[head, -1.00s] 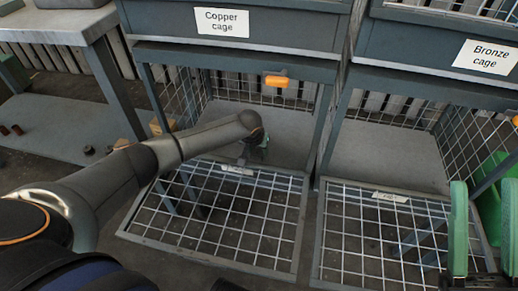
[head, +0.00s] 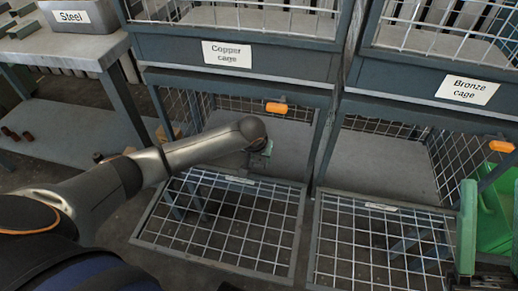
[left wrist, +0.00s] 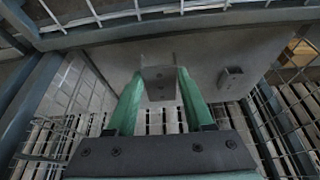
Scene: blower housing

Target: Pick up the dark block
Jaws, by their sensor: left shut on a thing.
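My left gripper (head: 265,148) reaches into the lower opening of the Copper cage (head: 228,54), above the grey cage floor (head: 292,153). In the left wrist view its green fingers (left wrist: 158,88) are shut on a dark grey block (left wrist: 158,76), which has a small dark hole in its face. The block is hidden behind the arm and gripper in the head view. A second small grey block (left wrist: 232,77) with a hole lies apart from the gripper, to the right in the left wrist view. My right gripper (head: 491,220) is open at the right edge, with no thing seen held.
The Copper cage's mesh door (head: 228,222) is folded down in front. The Bronze cage (head: 467,89) stands beside it, its mesh door (head: 372,240) also down. A grey table (head: 70,52) with a Steel bin (head: 72,16) is at left. A bright green container (head: 492,195) is behind my right gripper.

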